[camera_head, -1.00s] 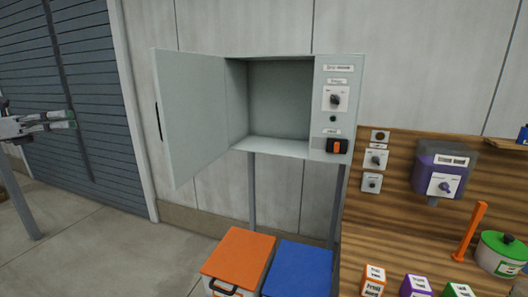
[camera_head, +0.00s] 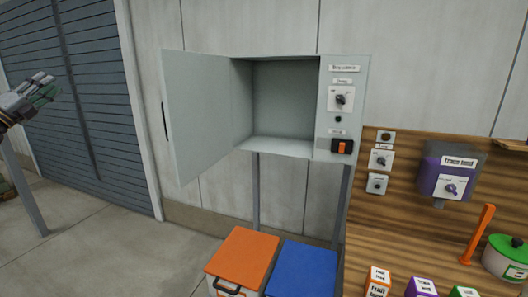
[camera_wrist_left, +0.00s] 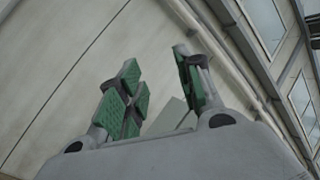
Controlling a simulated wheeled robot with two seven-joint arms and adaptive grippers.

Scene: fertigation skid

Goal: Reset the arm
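My left gripper (camera_head: 47,85) is at the far left of the head view, in front of the grey slatted shutter. It points up and to the right, well apart from the open cabinet. In the left wrist view the same gripper (camera_wrist_left: 155,65) has its green-padded fingers spread, with nothing between them. The wrist view behind it shows a pale panelled wall and windows. My right gripper is not in view.
The grey cabinet (camera_head: 325,150) is empty inside, its door (camera_head: 205,115) swung open to the left. An orange-lidded bin (camera_head: 240,258) and a blue-lidded bin (camera_head: 303,270) stand below. A wooden bench with labelled boxes (camera_head: 377,283) is at right.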

